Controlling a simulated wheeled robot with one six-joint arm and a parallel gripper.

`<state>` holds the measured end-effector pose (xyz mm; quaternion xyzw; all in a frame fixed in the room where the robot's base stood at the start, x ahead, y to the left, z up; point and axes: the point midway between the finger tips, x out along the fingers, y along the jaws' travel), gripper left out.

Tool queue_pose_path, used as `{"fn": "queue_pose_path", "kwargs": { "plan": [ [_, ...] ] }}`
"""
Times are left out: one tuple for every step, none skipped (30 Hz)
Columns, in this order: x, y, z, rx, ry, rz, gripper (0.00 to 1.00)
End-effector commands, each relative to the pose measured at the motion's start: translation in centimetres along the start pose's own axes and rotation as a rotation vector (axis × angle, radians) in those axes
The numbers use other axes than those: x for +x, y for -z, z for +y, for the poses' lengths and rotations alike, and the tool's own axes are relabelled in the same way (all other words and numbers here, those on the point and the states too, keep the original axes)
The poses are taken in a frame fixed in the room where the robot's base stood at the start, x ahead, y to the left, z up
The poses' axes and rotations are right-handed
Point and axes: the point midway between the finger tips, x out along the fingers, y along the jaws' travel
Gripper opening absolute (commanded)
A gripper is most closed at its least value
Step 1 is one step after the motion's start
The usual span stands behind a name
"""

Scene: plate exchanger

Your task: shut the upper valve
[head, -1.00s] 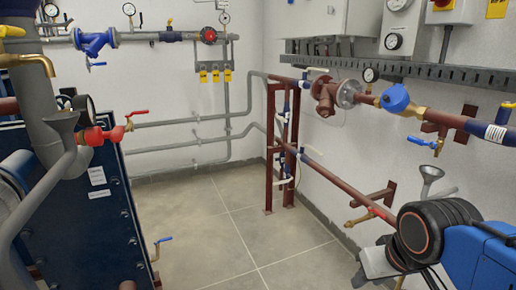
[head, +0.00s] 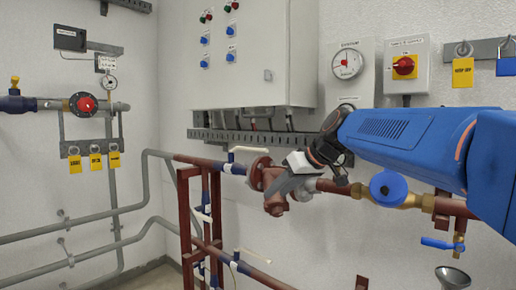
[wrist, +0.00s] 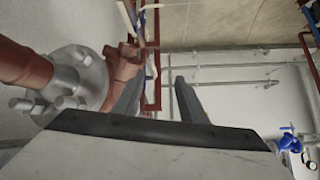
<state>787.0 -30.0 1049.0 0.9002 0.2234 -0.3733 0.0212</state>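The upper valve (head: 234,168) sits on the upper red-brown pipe, left of a flanged red strainer. It has a blue body and a white lever (head: 249,150) lying roughly along the pipe. My gripper (head: 273,195) is right of and below the lever, in front of the strainer, and apart from the lever. In the wrist view my gripper (wrist: 158,82) shows two dark fingers spread with nothing between them. A white lever end (wrist: 125,14) shows at the top there; I cannot tell for sure that it is the upper valve's.
The strainer (head: 274,201) and its flange (wrist: 77,85) are close to my gripper. A lower white-handled valve (head: 236,262) sits on the pipe below. A red-brown frame (head: 187,225) stands left of the valve. A control cabinet (head: 250,60) and cable tray (head: 222,135) are above.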

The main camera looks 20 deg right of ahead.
Motion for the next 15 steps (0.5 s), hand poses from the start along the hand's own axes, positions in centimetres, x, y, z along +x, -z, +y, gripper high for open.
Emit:
{"fn": "queue_pose_path", "kwargs": {
  "plan": [
    [0.1, 2.9, 1.2, -0.023, 0.013, 0.035, 0.38],
    [0.2, 4.5, 1.7, -0.04, 0.022, 0.056, 0.38],
    [0.2, 6.6, 2.4, -0.062, 0.033, 0.086, 0.38],
    [0.1, 8.1, 2.9, -0.079, 0.04, 0.108, 0.38],
    [0.1, 9.4, 3.4, -0.095, 0.046, 0.129, 0.38],
    [0.1, 11.2, 4.1, -0.116, 0.054, 0.156, 0.38],
    [0.0, 12.4, 4.6, -0.133, 0.058, 0.176, 0.38],
    [0.0, 13.5, 5.1, -0.147, 0.063, 0.194, 0.38],
    [-0.1, 14.9, 5.6, -0.165, 0.067, 0.218, 0.38],
    [-0.1, 15.8, 6.1, -0.177, 0.069, 0.233, 0.38],
    [-0.2, 16.6, 6.4, -0.19, 0.071, 0.248, 0.38],
    [-0.2, 17.6, 6.8, -0.203, 0.074, 0.265, 0.38],
    [-0.3, 18.3, 7.1, -0.213, 0.076, 0.278, 0.38],
    [-0.3, 18.9, 7.4, -0.222, 0.077, 0.288, 0.38],
    [0.4, 19.2, 7.8, -0.218, 0.083, 0.298, 0.38]
  ]
}}
